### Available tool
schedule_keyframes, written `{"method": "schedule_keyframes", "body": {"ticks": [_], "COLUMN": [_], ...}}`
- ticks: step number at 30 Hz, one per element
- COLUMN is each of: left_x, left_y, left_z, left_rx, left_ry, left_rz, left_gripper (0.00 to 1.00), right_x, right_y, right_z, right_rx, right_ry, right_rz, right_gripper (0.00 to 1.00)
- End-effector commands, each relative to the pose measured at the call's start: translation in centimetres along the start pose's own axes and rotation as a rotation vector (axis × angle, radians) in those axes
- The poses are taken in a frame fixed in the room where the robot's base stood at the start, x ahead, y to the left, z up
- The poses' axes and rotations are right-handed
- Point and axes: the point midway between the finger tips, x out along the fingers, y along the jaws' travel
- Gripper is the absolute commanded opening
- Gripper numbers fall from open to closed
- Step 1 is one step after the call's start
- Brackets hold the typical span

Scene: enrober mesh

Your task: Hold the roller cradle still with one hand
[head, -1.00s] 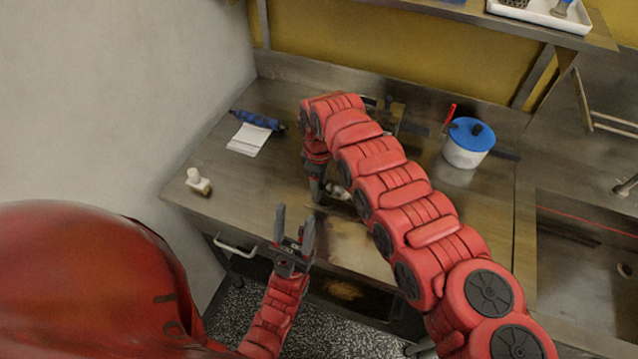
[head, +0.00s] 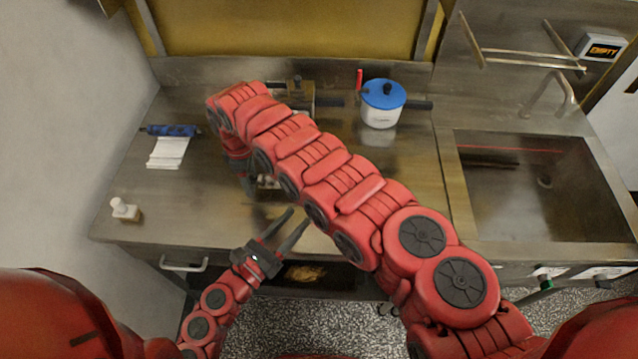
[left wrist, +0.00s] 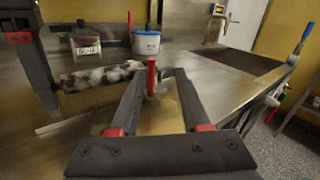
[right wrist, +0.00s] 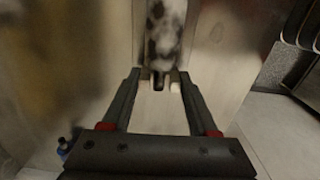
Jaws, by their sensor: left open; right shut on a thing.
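A mottled, white-smeared roller (left wrist: 100,77) lies across the left part of the left wrist view. In the right wrist view the roller (right wrist: 163,35) runs away from the fingers, a dark pin at its near end. In the head view only a pale scrap (head: 268,182) shows below my right arm. My right gripper (right wrist: 160,78) is shut on what seems to be the roller cradle's pale end; the cradle is mostly hidden. My left gripper (head: 299,216) is open and empty at the counter's front edge, right of it. A red upright post (left wrist: 151,75) shows between its fingers.
A white pot with blue lid (head: 382,108) stands at the back, near a brownish metal device (head: 298,95). A blue roll (head: 172,130), white paper (head: 168,152) and small bottle (head: 125,210) lie left. A sink (head: 530,190) is right. My right arm crosses the counter.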

Motion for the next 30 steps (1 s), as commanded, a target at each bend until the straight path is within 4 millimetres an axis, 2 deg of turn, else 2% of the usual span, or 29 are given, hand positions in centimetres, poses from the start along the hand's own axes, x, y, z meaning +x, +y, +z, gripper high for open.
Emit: {"method": "schedule_keyframes", "body": {"ticks": [4, 11, 24, 30], "left_x": [-0.2, 1.5, 8.2, 10.5], "left_y": [0.9, 1.0, 1.4, 1.7], "left_z": [-0.2, -0.2, -0.1, -0.4], "left_rx": [0.156, 0.174, 0.170, 0.166], "left_ry": [0.030, 0.033, 0.024, 0.028], "left_rz": [0.050, 0.048, 0.053, 0.056], "left_gripper": [0.47, 0.47, 0.47, 0.47], "right_x": [0.0, 0.0, 0.0, 0.0], "right_y": [0.0, 0.0, 0.0, 0.0], "right_z": [0.0, 0.0, 0.0, 0.0], "right_rx": [0.000, 0.000, 0.000, 0.000], "right_ry": [0.000, 0.000, 0.000, 0.000], "right_rz": [0.000, 0.000, 0.000, 0.000], "right_gripper": [0.00, 0.00, 0.00, 0.00]}}
